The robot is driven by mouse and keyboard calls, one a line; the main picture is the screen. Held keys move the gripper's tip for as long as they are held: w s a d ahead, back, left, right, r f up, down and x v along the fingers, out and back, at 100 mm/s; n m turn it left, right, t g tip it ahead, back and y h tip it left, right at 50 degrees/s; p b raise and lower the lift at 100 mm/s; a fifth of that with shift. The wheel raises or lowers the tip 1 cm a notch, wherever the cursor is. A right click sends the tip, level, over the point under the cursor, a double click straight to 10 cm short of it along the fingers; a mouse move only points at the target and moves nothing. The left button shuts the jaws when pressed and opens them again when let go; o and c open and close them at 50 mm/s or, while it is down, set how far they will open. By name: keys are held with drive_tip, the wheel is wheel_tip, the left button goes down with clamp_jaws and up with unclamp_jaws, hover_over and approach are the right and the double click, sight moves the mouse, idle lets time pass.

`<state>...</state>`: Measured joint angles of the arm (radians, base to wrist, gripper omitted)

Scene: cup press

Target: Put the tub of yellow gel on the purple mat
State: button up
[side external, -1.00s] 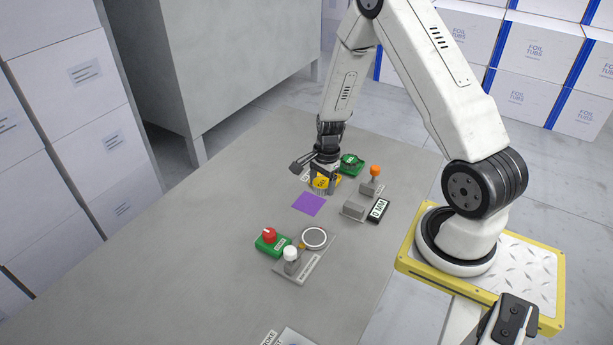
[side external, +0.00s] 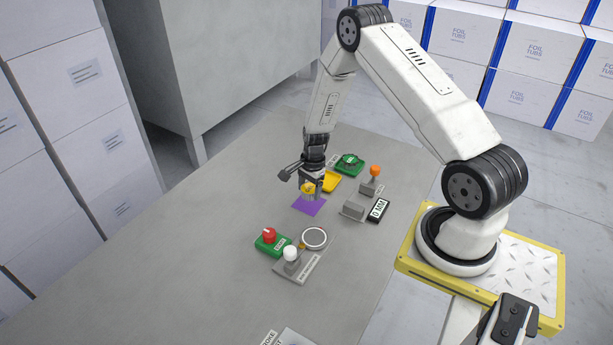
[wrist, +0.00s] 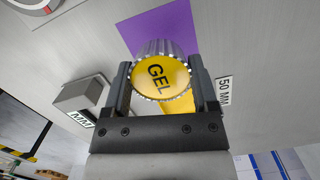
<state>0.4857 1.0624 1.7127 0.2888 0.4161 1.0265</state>
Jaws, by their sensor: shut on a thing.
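The tub of yellow gel (side external: 308,189) has a yellow lid marked GEL and a ridged silver rim, clear in the wrist view (wrist: 160,78). My gripper (side external: 312,187) is shut on the tub, with one finger on each side of it. The purple mat (side external: 310,207) lies flat on the table, and the tub is over its far edge in the side view. In the wrist view the mat (wrist: 155,32) shows just beyond the tub. I cannot tell how high the tub is above the table.
A yellow pad (side external: 331,181) lies just behind my gripper, with a green device (side external: 350,163) beyond it. A grey block (side external: 354,206), a gauge reading MM (side external: 377,209) and an orange-knobbed lever (side external: 374,178) stand to the right. A red-knobbed green box (side external: 269,240) and a round press plate (side external: 314,238) are nearer.

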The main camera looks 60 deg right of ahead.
sight(309, 196)
drive_tip(key=shift+f, duration=1.6)
drive_tip(key=o, duration=1.3)
drive_tip(key=shift+f, duration=0.1)
drive_tip(key=shift+c, duration=0.2)
drive_tip(key=shift+s+d+r, duration=0.1)
drive_tip(key=shift+d+r, duration=0.15)
drive_tip(key=shift+r, duration=1.8)
drive_tip(key=shift+w+d+r, duration=0.1)
drive_tip(key=shift+d+r, duration=0.1)
drive_tip(key=shift+r, duration=1.8)
drive_tip(key=shift+s+d+r, duration=0.1)
drive_tip(key=shift+d+r, duration=0.15)
drive_tip(key=shift+r, duration=1.8)
